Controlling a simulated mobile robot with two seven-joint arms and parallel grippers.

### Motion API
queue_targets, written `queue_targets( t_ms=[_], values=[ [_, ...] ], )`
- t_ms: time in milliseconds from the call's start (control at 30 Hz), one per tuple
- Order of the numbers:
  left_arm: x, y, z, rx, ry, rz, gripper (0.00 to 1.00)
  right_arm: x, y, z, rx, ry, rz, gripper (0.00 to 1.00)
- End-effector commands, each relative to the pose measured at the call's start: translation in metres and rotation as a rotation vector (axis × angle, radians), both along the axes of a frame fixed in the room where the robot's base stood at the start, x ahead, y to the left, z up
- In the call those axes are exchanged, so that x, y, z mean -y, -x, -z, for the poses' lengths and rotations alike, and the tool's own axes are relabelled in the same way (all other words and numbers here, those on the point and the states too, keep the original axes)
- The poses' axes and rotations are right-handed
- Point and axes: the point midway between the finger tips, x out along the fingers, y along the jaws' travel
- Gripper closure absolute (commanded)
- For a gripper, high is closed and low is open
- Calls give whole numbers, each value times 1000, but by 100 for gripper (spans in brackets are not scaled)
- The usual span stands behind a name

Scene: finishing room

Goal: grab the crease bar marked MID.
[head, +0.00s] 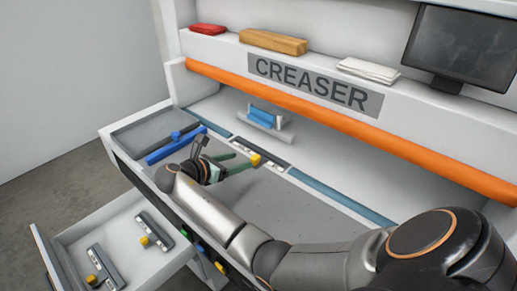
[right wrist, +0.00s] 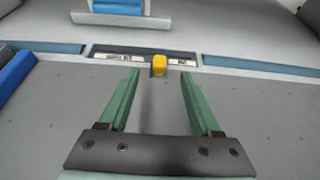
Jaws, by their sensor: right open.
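A dark crease bar (right wrist: 104,50) with a yellow knob (right wrist: 159,65) and white labels sits in line with the blue strip across the machine bed. Its lettering is too small for me to read surely as MID. In the head view its yellow knob (head: 255,160) shows at my right gripper's fingertips. My right gripper (right wrist: 160,76) is open, its green fingers on either side of the line to the knob, which is just beyond the tips. In the head view the right gripper (head: 241,162) reaches low over the bed. My left gripper is not in view.
An open drawer (head: 66,238) at lower left holds two bars with yellow knobs (head: 145,241). A blue bar (head: 172,147) lies left of my gripper. A blue-and-grey part (head: 262,118) stands behind the bed. An orange rail (head: 300,106) crosses above.

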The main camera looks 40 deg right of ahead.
Motion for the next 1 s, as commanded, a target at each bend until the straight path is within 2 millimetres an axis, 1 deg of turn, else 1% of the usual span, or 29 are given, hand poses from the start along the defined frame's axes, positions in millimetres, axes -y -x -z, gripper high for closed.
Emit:
queue_targets(
  t_ms=[33,267,400,533,633,833,1000],
  values=[
    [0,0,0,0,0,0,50,6,0,3,-2,0,0,35],
    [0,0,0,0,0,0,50,23,-1,11,-2,0,0,35],
    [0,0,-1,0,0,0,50,42,-2,21,-3,1,1,35],
    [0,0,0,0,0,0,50,56,-4,28,-2,-2,-2,35],
    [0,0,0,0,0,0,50,60,-5,30,-1,-2,-3,35],
    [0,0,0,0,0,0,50,61,-5,30,-1,-2,-4,35],
    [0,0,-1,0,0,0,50,60,-5,30,-1,-2,-3,54]
  ],
)
